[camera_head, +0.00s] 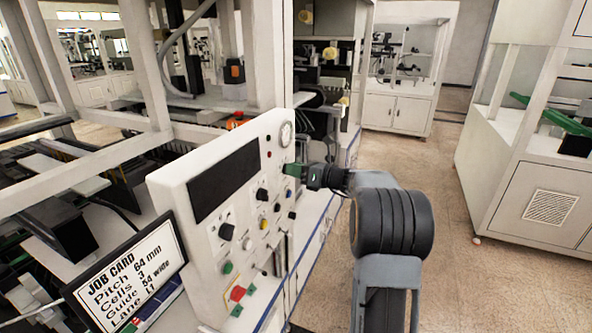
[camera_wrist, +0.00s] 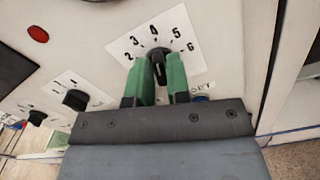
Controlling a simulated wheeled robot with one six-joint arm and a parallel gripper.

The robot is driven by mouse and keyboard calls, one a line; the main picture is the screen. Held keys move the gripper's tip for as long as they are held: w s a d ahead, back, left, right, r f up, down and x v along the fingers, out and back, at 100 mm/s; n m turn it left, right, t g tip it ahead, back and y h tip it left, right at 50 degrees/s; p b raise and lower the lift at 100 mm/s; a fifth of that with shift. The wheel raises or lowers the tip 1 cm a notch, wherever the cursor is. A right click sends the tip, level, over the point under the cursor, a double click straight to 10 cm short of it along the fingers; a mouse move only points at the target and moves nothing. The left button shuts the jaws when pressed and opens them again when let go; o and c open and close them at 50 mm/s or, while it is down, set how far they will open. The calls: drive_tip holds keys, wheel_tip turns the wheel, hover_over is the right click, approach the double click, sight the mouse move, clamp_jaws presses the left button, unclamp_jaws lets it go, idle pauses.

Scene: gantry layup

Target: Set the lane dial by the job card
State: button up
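The white control panel (camera_head: 178,210) carries several dark knobs; I cannot read which is the lane dial. My gripper (camera_head: 296,170) is at the panel's upper right edge. In the wrist view my gripper's green fingers (camera_wrist: 160,72) stand apart on either side of a black knob (camera_wrist: 158,57) on a plate numbered 2 to 6. Its upper end is near the 4. The label below is mostly hidden by my gripper.
Two other black knobs, a nearer one (camera_wrist: 75,100) and a farther one (camera_wrist: 37,117), sit left of the numbered plate. A red button (camera_head: 238,293) is low on the panel. Open floor (camera_head: 440,180) lies to the right, before a white cabinet (camera_head: 525,190).

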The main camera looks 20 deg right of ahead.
drive_tip(key=shift+d, duration=0.1)
clamp_jaws()
drive_tip(key=shift+f+n+b, duration=0.1)
drive_tip(key=shift+n+b, duration=0.2)
drive_tip(key=shift+b, duration=0.15)
drive_tip(key=n+b, duration=2)
drive_tip(key=b, duration=0.1)
drive_tip(key=shift+s+a+f+n, duration=0.2)
drive_tip(key=shift+a+n, duration=0.15)
drive_tip(key=shift+n, duration=0.05)
drive_tip(key=shift+o, duration=2.1)
unclamp_jaws()
drive_tip(key=shift+s+d, duration=0.1)
